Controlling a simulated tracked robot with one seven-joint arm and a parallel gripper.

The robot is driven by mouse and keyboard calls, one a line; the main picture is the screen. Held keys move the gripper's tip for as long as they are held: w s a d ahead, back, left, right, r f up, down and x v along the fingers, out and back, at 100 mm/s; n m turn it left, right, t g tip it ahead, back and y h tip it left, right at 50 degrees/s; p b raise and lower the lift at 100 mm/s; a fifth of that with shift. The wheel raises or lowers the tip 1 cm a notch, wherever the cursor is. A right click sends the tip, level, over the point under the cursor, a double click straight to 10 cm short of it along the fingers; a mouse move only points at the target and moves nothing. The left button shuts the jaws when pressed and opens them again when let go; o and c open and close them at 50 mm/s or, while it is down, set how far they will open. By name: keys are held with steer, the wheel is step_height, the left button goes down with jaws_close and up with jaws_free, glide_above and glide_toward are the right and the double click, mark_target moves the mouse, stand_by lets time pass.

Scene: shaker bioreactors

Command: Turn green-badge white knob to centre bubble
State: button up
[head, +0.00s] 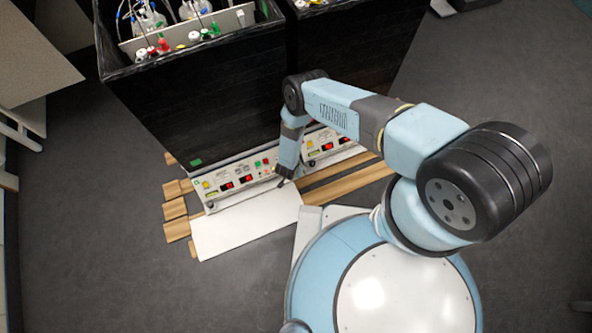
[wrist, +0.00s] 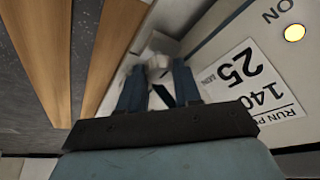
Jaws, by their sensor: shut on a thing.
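The green badge (head: 196,162) sits low on the front of the left black shaker cabinet, above its control panel (head: 225,186). My gripper (head: 286,182) points down at the right end of that panel, close to the floor-level boards. In the wrist view, my gripper's two grey-blue fingers (wrist: 159,88) stand on either side of a small white knob (wrist: 157,63) and are shut on it. The knob is partly hidden by the fingers. In the head view my arm hides the knob. I cannot make out a bubble level in either view.
A second panel (head: 328,146) stands just right of my gripper. Wooden slats (head: 345,184) and a white board (head: 240,231) lie in front. In the wrist view, a panel label (wrist: 250,80) and a lit yellow lamp (wrist: 294,33) are at the right.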

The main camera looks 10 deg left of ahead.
steer(key=shift+w+m+h, duration=0.2)
steer(key=shift+m+h, duration=0.1)
steer(key=shift+m, duration=0.4)
steer(key=o, duration=0.8)
steer(key=shift+c, duration=0.2)
steer(key=shift+a, duration=0.1)
steer(key=shift+s+a+r, duration=0.2)
steer(key=shift+r, duration=0.4)
steer(key=v, duration=1.2)
steer(key=shift+r, duration=0.2)
